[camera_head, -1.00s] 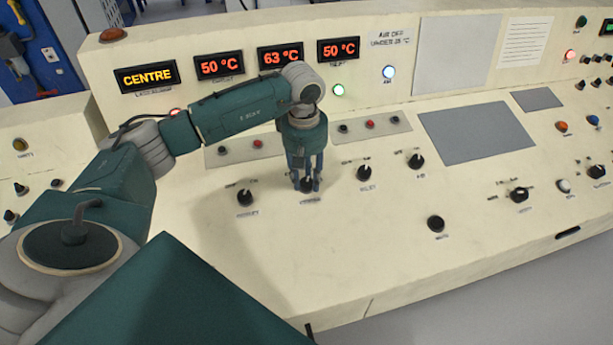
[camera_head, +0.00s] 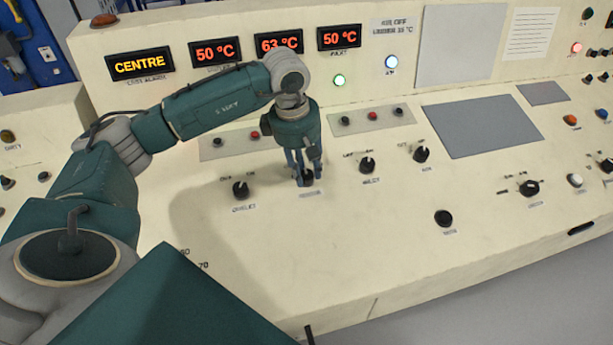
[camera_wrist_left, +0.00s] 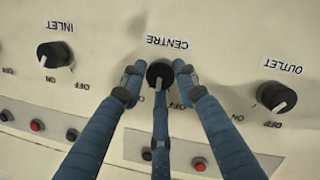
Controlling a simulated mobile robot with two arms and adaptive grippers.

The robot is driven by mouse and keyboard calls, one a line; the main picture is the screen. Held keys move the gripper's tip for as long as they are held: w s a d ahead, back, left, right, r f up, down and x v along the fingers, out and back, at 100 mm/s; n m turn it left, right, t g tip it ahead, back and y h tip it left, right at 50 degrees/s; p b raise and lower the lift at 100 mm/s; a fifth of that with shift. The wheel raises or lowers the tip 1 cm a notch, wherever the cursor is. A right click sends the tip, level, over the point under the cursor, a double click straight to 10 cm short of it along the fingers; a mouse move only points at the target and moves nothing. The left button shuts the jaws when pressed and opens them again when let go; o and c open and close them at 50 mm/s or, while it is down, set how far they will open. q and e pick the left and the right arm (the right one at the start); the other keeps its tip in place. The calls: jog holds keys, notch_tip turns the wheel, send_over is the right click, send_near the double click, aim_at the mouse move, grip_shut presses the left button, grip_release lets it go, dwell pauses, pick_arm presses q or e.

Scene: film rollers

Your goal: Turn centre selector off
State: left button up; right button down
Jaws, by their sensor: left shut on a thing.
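The centre selector (camera_wrist_left: 159,75) is a black round knob with a pale pointer line, under an upside-down CENTRE label in the left wrist view. My left gripper (camera_wrist_left: 157,78) has its blue fingers around this knob and is shut on it. In the head view my left gripper (camera_head: 305,176) points down at the panel, and its fingers hide most of the knob (camera_head: 308,175). ON and OFF marks by the knob are partly covered, so which one the pointer meets is unclear. My right gripper is not in view.
The outlet knob (camera_head: 240,189) stands left of my gripper and the inlet knob (camera_head: 367,164) right of it. Displays show CENTRE (camera_head: 139,64), 50 °C (camera_head: 216,52), a partly hidden 63 °C (camera_head: 278,42) and 50 °C (camera_head: 339,37).

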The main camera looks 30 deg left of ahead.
pick_arm(q)
jog(key=n+b, duration=0.2)
jog(key=n, duration=0.1)
jog(key=shift+s+a+f+t+b, duration=0.1)
jog(key=shift+f+t+b, duration=0.1)
jog(key=shift+t+b, duration=0.15)
jog(key=shift+s+r+n+t+b, duration=0.1)
jog(key=shift+n+t+b, duration=0.25)
jog(key=shift+n+b, duration=0.7)
jog(key=shift+n, duration=0.45)
jog(key=o, duration=1.1)
jog(key=shift+s+r, duration=0.1)
jog(key=shift+r, duration=0.1)
jog(key=v, duration=1.1)
jog(key=shift+s+r, duration=0.15)
jog(key=shift+r, duration=0.25)
